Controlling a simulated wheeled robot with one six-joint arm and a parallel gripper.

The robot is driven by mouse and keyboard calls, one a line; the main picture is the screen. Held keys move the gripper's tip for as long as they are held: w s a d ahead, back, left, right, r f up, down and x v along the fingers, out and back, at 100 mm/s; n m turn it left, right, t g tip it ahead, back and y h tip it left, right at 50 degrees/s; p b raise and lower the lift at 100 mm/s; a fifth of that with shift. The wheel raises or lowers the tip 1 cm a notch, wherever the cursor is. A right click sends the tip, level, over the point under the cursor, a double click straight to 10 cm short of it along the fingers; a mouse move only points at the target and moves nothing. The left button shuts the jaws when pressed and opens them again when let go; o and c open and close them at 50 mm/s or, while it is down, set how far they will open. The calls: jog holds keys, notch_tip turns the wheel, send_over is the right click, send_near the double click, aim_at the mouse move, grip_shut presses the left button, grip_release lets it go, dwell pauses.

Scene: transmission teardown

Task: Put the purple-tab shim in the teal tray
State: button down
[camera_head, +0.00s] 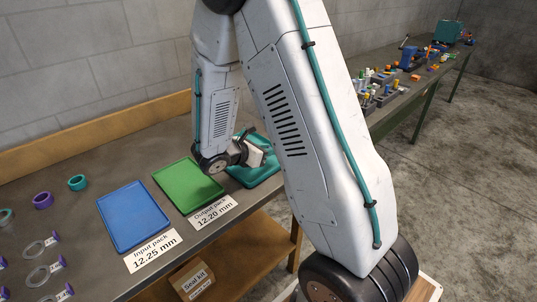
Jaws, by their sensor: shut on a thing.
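My gripper (263,155) is low over the teal tray (258,177), near its middle. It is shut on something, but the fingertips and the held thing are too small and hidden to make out. The tray lies at the right end of the near bench and is partly hidden by my arm. Several grey ring shims with purple tabs lie at the bench's lower left, among them one shim (36,250) and another shim (40,274).
A green tray (187,186) labelled output pack 12.20 mm and a blue tray (136,215) labelled input pack 12.25 mm lie left of the teal tray. A purple ring (43,207) and a teal ring (77,189) stand further left. A cluttered second bench is behind.

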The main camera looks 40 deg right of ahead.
aim_at(269, 160)
jog(key=shift+w+d+f, duration=0.1)
jog(key=shift+w+d, duration=0.3)
jog(key=shift+d, duration=0.2)
jog(key=shift+w+d+f, duration=0.1)
jog(key=shift+w+d, duration=0.25)
jog(key=shift+d, duration=0.2)
jog(key=shift+f, duration=1.65)
jog(key=shift+f, duration=0.2)
jog(key=c, duration=1.3)
grip_release()
jog(key=shift+r, duration=0.15)
